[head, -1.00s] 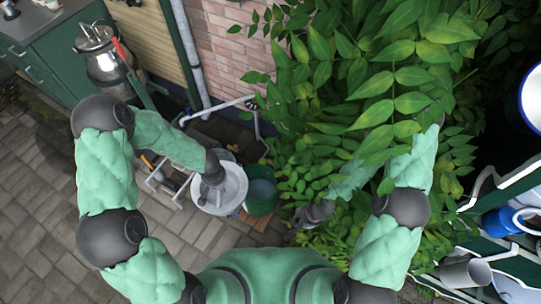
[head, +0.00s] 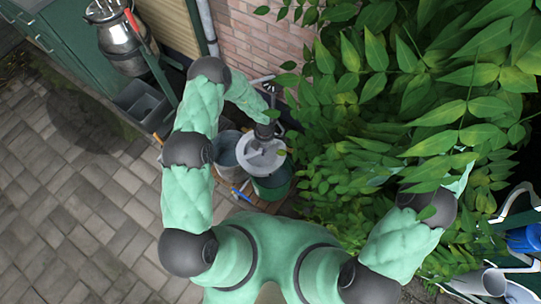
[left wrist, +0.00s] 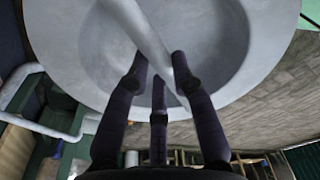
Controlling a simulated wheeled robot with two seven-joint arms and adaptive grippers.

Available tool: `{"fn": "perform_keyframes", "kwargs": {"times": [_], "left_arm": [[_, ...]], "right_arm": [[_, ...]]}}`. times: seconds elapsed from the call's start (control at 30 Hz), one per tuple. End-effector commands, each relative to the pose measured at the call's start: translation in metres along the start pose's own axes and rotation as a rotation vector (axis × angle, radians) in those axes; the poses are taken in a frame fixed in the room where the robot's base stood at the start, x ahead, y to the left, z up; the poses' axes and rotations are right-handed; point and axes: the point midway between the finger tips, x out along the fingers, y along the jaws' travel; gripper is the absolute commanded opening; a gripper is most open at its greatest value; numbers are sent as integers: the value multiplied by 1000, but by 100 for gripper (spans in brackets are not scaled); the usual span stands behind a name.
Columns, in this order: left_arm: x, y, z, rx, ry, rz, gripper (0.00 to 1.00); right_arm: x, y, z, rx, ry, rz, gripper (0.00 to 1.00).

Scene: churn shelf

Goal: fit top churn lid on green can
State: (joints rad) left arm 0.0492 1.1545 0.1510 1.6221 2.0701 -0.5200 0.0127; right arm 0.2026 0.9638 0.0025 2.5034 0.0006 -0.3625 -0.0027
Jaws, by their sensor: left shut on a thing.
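The lid (head: 273,160) is a pale grey round disc. It also fills the upper part of the left wrist view (left wrist: 105,62), where a bar handle (left wrist: 148,38) crosses it. My left gripper (left wrist: 161,74) is shut on this handle; in the head view it (head: 265,132) sits above the lid. The green can (head: 272,188) stands below the lid, which overlaps and hides its upper-left part. I cannot tell the height gap between them. My right gripper is hidden behind leaves in the head view.
A grey bucket (head: 226,146) stands close left of the green can. A metal churn (head: 122,45) and a dark grey bin (head: 143,104) are at upper left. Dense leaves (head: 400,120) crowd the right. Open paving (head: 80,200) lies at left.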

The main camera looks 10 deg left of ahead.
Motion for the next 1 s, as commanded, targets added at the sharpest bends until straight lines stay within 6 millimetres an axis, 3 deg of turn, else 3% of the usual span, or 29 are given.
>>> {"fn": "perform_keyframes", "kwargs": {"times": [0.2,0.43,0.67,1.0], "left_arm": [[34,-4,22,-524,-1,-64,0],[58,-12,37,-926,-3,-113,0],[67,-15,43,-1091,-4,-132,0],[75,-16,45,-1105,-4,-133,0]], "right_arm": [[1,0,0,0,0,0,0],[2,1,0,0,0,0,0],[2,1,0,0,0,0,0],[8,3,0,0,0,0,0]]}}
